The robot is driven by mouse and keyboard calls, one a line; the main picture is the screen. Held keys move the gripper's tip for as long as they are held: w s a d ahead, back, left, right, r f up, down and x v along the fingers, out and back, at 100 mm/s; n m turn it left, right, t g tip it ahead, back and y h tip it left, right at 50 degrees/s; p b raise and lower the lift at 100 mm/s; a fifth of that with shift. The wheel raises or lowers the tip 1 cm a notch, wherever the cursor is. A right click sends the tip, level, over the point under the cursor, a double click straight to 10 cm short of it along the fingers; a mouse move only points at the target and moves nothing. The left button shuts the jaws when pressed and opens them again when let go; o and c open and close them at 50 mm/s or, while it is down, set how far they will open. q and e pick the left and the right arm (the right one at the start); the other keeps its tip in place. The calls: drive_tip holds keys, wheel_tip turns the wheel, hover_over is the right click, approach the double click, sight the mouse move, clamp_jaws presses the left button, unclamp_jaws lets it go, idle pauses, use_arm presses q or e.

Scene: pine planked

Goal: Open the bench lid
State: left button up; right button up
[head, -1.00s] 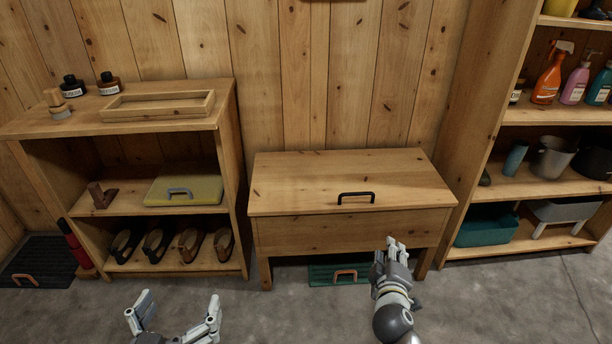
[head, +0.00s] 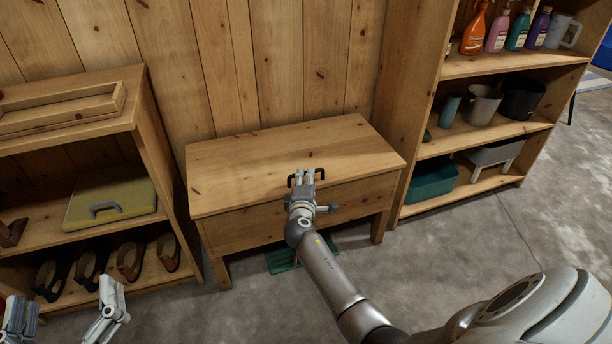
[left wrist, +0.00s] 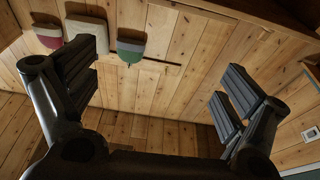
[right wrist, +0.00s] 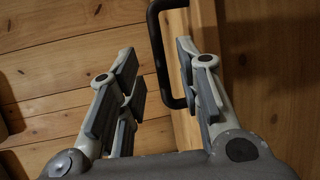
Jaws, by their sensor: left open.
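The wooden bench (head: 262,225) stands against the plank wall with its flat lid (head: 265,155) down. A black handle (head: 292,181) sits at the lid's front edge; it also shows in the right wrist view (right wrist: 158,50). My right gripper (head: 306,178) is at the handle and partly hides it. In the right wrist view the right gripper (right wrist: 158,75) is open, with the handle's bar between its fingers, closer to the right one. Contact cannot be told. My left gripper (head: 65,312) is open and empty at the lower left, away from the bench; its spread fingers show in the left wrist view (left wrist: 165,95).
A low shelf (head: 140,130) with a yellow case (head: 112,200) and brushes stands left of the bench. A tall shelf (head: 480,135) with bottles and pots stands close on its right. A green mat (head: 283,262) lies beneath the bench. Open floor lies in front.

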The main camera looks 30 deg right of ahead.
drive_tip(key=b+x, duration=0.1)
drive_tip(key=x, duration=0.3)
drive_tip(key=shift+w, duration=0.15)
use_arm(q)
drive_tip(key=s+r+t+h, duration=0.1)
drive_tip(key=s+r+t, duration=0.2)
drive_tip(key=r, duration=0.4)
drive_tip(key=shift+s+t+h, duration=0.2)
drive_tip(key=shift+t+h, duration=0.1)
drive_tip(key=shift+t, duration=0.6)
use_arm(e)
drive_tip(key=shift+w+d, duration=0.15)
drive_tip(key=shift+d, duration=0.05)
drive_tip(key=shift+f, duration=0.1)
clamp_jaws()
